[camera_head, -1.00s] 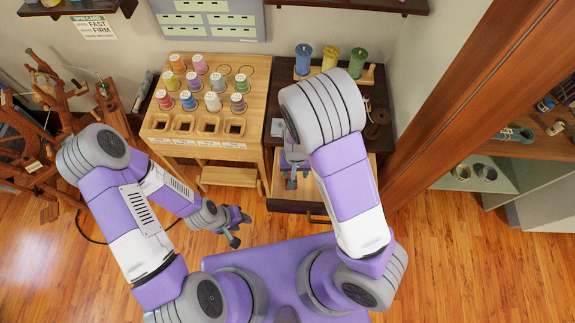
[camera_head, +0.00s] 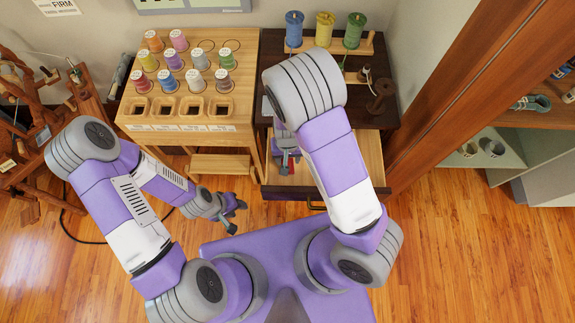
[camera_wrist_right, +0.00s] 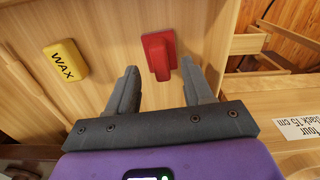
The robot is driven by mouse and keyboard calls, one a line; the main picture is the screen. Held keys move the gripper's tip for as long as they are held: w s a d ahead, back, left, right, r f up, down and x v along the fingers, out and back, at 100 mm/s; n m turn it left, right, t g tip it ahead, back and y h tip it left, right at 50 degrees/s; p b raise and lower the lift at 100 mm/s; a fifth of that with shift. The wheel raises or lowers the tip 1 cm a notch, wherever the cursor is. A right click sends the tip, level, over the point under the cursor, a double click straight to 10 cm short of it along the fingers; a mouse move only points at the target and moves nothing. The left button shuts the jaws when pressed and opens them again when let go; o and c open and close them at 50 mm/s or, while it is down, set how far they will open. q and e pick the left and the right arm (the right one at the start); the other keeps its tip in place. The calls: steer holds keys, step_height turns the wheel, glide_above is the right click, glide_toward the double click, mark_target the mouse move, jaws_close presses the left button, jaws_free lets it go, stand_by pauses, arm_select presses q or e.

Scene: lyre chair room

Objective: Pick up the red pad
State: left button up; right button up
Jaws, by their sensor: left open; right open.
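The red pad (camera_wrist_right: 159,55) lies on the light wood floor of the open drawer, seen in the right wrist view. My right gripper (camera_wrist_right: 160,77) is open, with the pad just ahead of its fingertips and roughly between them, nearer the right finger. Nothing is held in it. In the head view, my right gripper (camera_head: 287,160) reaches down into the drawer (camera_head: 370,160), and my own arm hides much of the drawer. My left gripper (camera_head: 236,214) is open and empty above the floor, in front of the spool table.
A yellow block marked WAX (camera_wrist_right: 66,61) lies in the drawer left of the pad. The drawer wall (camera_wrist_right: 222,45) stands close right of it. A spool table (camera_head: 245,60) is left of the drawer. A dark desktop (camera_head: 388,112) with thread spools is above it.

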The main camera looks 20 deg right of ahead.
step_height(320, 180, down, 4)
steer(key=shift+r+b, duration=0.2)
steer(key=shift+b, duration=0.5)
steer(key=shift+r, duration=0.1)
jaws_close()
step_height(320, 180, up, 10)
steer(key=p, duration=0.5)
